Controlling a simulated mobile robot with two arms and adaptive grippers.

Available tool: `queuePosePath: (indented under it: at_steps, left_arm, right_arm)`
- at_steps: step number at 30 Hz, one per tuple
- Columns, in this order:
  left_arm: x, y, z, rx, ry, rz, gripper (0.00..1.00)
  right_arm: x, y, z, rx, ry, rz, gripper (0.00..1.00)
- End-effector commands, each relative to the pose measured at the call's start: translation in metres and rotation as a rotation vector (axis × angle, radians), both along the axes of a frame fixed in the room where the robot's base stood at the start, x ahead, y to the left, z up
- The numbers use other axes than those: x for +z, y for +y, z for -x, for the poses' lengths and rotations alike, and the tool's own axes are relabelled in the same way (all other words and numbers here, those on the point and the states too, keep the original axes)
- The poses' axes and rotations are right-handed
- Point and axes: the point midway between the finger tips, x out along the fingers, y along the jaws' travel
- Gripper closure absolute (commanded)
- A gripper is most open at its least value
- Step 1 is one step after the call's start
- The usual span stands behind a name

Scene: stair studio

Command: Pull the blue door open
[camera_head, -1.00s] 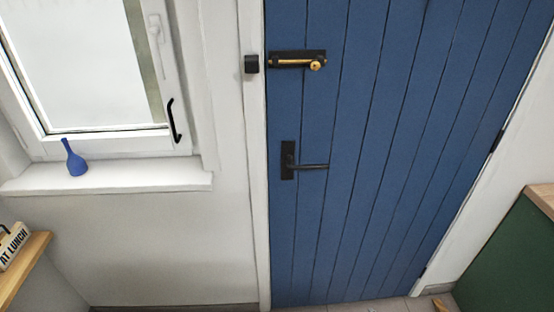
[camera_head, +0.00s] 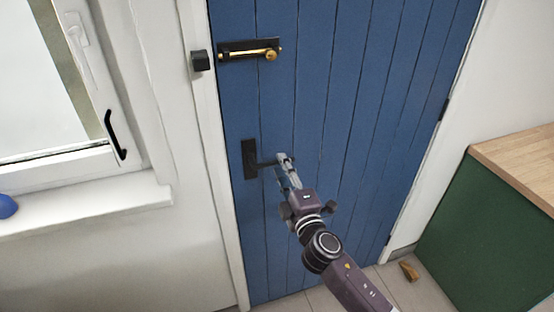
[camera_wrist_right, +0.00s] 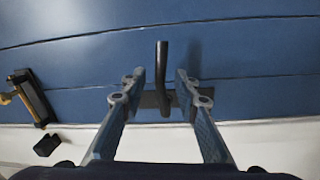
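The blue plank door (camera_head: 330,100) stands shut in its white frame. Its black lever handle (camera_head: 250,158) is on the left side of the door, with the lever pointing right. My right gripper (camera_head: 286,158) is at the lever's free end. In the right wrist view the lever (camera_wrist_right: 163,75) lies between the two spread fingers of my right gripper (camera_wrist_right: 160,80), with a gap on each side. A gold bolt (camera_head: 245,53) sits higher on the door; its rod appears to end short of the black keeper (camera_head: 201,60) on the frame. My left gripper is out of view.
A window with a black handle (camera_head: 116,135) and a white sill (camera_head: 90,208) is on the left, with part of a blue vase (camera_head: 7,206) there. A green cabinet (camera_head: 490,235) with a wooden top stands at right. A small brown wedge (camera_head: 409,271) lies on the floor.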

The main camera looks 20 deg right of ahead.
Motion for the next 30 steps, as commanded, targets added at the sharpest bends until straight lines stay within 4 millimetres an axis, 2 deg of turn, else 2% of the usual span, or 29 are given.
queuePosePath:
  at_steps: [6,18,26,30]
  left_arm:
    - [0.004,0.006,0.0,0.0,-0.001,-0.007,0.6]
    - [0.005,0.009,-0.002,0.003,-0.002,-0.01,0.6]
    - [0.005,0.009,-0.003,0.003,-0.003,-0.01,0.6]
    - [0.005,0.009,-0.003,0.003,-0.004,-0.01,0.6]
  right_arm:
    - [0.002,0.0,-0.023,0.0,0.0,0.001,0.71]
    - [0.002,0.001,-0.029,0.0,0.001,-0.001,0.71]
    - [0.001,0.001,-0.029,0.0,0.001,-0.001,1.0]
    - [0.001,0.001,-0.029,0.0,0.001,-0.001,1.0]
